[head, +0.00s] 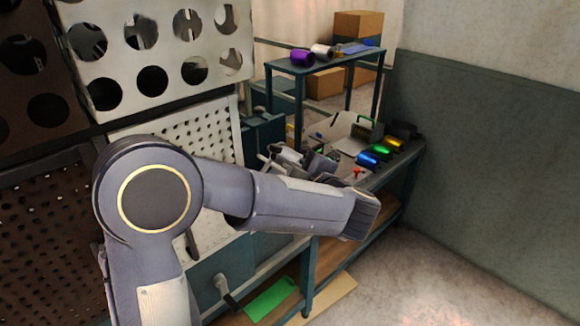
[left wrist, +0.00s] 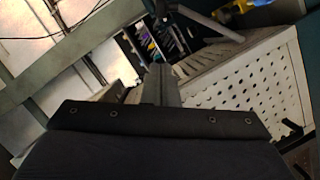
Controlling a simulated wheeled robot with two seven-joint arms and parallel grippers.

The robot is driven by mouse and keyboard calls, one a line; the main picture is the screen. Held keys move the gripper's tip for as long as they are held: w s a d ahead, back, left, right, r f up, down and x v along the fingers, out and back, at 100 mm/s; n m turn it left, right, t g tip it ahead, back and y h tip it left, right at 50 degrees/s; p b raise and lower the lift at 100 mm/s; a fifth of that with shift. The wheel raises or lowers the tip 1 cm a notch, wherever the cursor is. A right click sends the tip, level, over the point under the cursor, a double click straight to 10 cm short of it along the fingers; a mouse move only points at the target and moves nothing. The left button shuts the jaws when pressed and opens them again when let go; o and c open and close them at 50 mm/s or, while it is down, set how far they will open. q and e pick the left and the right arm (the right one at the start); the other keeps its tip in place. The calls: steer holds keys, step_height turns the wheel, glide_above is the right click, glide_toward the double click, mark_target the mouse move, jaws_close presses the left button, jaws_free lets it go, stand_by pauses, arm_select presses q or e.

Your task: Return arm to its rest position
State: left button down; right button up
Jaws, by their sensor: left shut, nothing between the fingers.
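My left arm (head: 290,202) comes in from the left in the head view and bends at a large round joint. Its forearm reaches right, in front of the workbench. My left gripper (head: 312,163) is partly hidden behind the forearm, in front of the bench top. In the left wrist view the gripper (left wrist: 158,82) shows as narrow dark fingers closed together, with nothing between them. My right gripper is in neither view.
The bench (head: 405,160) holds blue, green and yellow foil rolls (head: 382,149). Perforated panels (head: 180,140) stand at left. Open floor (head: 440,270) lies at lower right.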

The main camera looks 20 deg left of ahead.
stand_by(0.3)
arm_select(q)
step_height(320, 180, up, 4)
steer(key=w+m+t+h, duration=0.2)
steer(key=m+t+h, duration=0.2)
steer(key=t+h, duration=0.15)
steer(key=s+d+m+h, duration=0.3)
steer(key=s+m+h, duration=0.4)
steer(key=m+h, duration=0.2)
steer(key=s+f+m+g+h, duration=0.1)
steer(key=s+f+m+g, duration=0.2)
steer(key=s+f, duration=0.4)
steer(key=s+f+m+g+h, duration=0.1)
steer(key=s+f+m+g, duration=0.2)
steer(key=s, duration=1.3)
step_height(320, 180, down, 5)
steer(key=g, duration=0.3)
steer(key=shift+a+m, duration=0.2)
steer(key=shift+m, duration=0.2)
steer(key=shift+s+r+g, duration=0.1)
steer(key=shift+g, duration=0.15)
